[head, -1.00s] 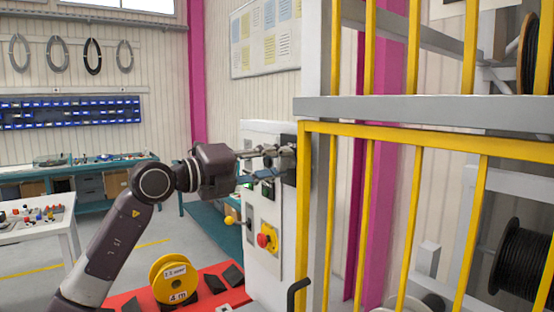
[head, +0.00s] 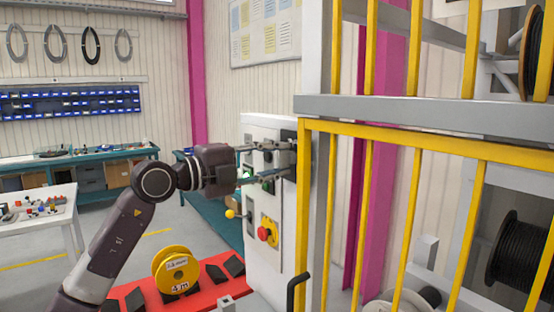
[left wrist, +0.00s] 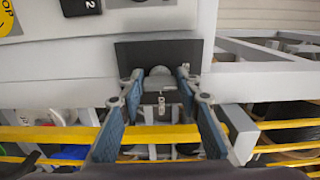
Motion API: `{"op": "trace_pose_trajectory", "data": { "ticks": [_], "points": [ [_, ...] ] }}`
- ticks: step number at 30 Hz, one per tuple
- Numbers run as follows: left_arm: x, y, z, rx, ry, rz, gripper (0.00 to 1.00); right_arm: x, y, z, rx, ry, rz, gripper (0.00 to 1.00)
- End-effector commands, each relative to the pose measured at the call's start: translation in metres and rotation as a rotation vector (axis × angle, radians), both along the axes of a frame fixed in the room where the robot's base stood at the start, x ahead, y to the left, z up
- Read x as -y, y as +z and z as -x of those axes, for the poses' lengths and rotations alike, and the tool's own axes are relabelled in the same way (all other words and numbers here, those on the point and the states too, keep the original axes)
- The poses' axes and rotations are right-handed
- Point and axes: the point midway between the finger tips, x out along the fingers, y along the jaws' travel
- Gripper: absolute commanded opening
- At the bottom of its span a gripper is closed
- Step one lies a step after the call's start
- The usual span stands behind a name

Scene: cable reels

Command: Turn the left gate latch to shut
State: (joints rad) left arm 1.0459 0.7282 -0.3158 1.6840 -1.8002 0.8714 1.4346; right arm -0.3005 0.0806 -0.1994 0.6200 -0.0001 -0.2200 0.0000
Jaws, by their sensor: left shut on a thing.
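The left gate latch shows in the left wrist view as a dark plate (left wrist: 135,55) with a grey rounded part (left wrist: 160,72) in its middle. In the head view it lies by the edge of the white cabinet, beside the yellow gate frame, largely hidden by my fingers. My left gripper (head: 280,162) reaches it from the left, its two fingers one above the other. In the left wrist view the gripper (left wrist: 159,90) has its fingertips on both sides of the grey part, shut on the latch. Whether the latch is fully turned I cannot tell. My right gripper is not in view.
The white control cabinet (head: 285,245) carries a red knob on yellow (head: 267,233) and a yellow-ball lever (head: 230,214) just below my gripper. The yellow barred gate (head: 398,230) stands to the right. A yellow reel (head: 176,270) sits on a red base (head: 213,264).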

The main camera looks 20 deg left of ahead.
Motion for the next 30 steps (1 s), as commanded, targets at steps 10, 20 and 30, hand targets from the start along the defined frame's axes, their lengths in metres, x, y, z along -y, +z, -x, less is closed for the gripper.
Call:
{"op": "trace_pose_trajectory", "data": {
  "ticks": [10, 20, 30],
  "points": [
    [-0.001, 0.0, 0.0, -0.001, 0.001, 0.003, 0.4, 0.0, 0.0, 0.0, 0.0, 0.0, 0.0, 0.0],
    [0.0, 0.0, 0.0, -0.001, 0.0, 0.002, 0.49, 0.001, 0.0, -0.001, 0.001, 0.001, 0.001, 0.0],
    [-0.029, -0.002, 0.034, -0.002, 0.005, -0.002, 0.49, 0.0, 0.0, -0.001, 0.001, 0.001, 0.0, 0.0]
  ]
}}
